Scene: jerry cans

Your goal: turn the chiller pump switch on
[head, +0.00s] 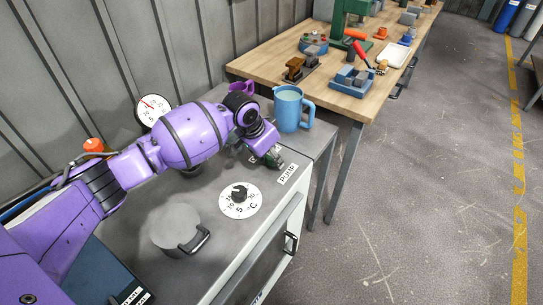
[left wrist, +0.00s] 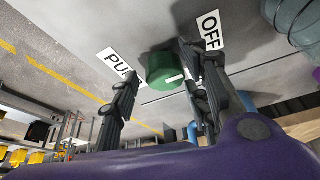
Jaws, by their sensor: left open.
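The pump switch is a round green knob (left wrist: 166,72) with a white pointer line, seen in the left wrist view on the grey chiller top. A PUMP label (left wrist: 121,65) and an OFF label (left wrist: 210,31) lie beside it. The white line points down and to the right in that view. My left gripper (left wrist: 158,66) is open, with one finger on each side of the knob; I cannot tell whether either finger touches it. In the head view, my left gripper (head: 266,156) is over the chiller's right edge beside the PUMP label (head: 289,173) and mostly hides the knob.
The grey chiller (head: 225,178) carries a temperature dial (head: 241,200), a round lid with a black handle (head: 177,232) and a gauge (head: 152,109). A blue jug (head: 288,108) stands close behind my left gripper. A wooden bench (head: 345,50) with tools is beyond. The floor at right is clear.

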